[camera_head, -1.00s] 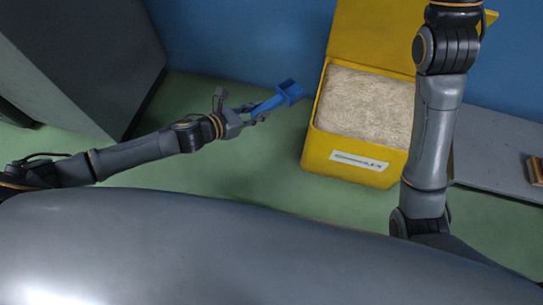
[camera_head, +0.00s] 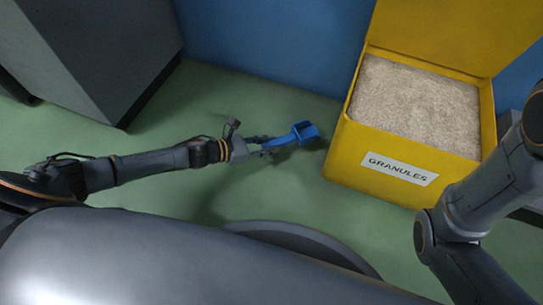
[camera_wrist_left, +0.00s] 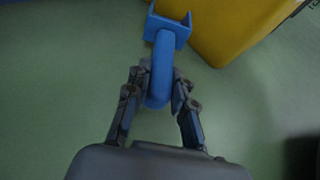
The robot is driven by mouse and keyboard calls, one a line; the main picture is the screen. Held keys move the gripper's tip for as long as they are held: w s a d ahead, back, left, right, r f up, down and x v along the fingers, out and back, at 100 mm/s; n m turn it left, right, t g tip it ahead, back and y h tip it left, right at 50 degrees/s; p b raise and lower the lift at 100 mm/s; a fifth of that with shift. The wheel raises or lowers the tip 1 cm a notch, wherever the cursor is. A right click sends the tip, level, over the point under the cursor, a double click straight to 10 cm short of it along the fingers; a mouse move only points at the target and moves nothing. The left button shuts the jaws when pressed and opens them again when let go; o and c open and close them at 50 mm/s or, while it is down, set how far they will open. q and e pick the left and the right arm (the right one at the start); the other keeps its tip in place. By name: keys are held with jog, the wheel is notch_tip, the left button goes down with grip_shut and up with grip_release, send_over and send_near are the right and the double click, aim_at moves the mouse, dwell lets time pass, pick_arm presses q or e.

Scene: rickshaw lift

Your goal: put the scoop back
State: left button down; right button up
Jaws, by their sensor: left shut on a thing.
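A blue scoop (camera_head: 304,132) is held in my left gripper (camera_head: 262,147), to the left of the yellow bin. In the left wrist view the left gripper's fingers (camera_wrist_left: 156,92) close on both sides of the scoop's handle, and the square scoop head (camera_wrist_left: 167,27) points away from the gripper. The yellow bin (camera_head: 345,150) is open, filled with pale granules (camera_head: 415,105) and labelled "GRANULES". The scoop is outside the bin, a short gap from its left wall. My right arm crosses the bin's right front corner in the head view; its gripper is not in view.
The bin's yellow lid (camera_head: 450,35) stands raised at the back. A blue wall (camera_head: 265,45) runs behind, and a grey cabinet (camera_head: 85,55) stands at the back left. The green floor (camera_head: 225,90) is clear between cabinet and bin.

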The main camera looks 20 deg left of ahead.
aim_at(269, 157)
pick_arm(q)
notch_tip(269, 157, down, 4)
jog(key=b, duration=0.3)
jog(key=shift+f, duration=0.25)
jog(key=shift+r, duration=0.1)
jog(key=c, duration=1.6)
grip_release()
jog(key=shift+f, duration=0.2)
jog(key=o, duration=0.5)
jog(key=shift+c, duration=0.2)
jog(key=shift+r, duration=0.1)
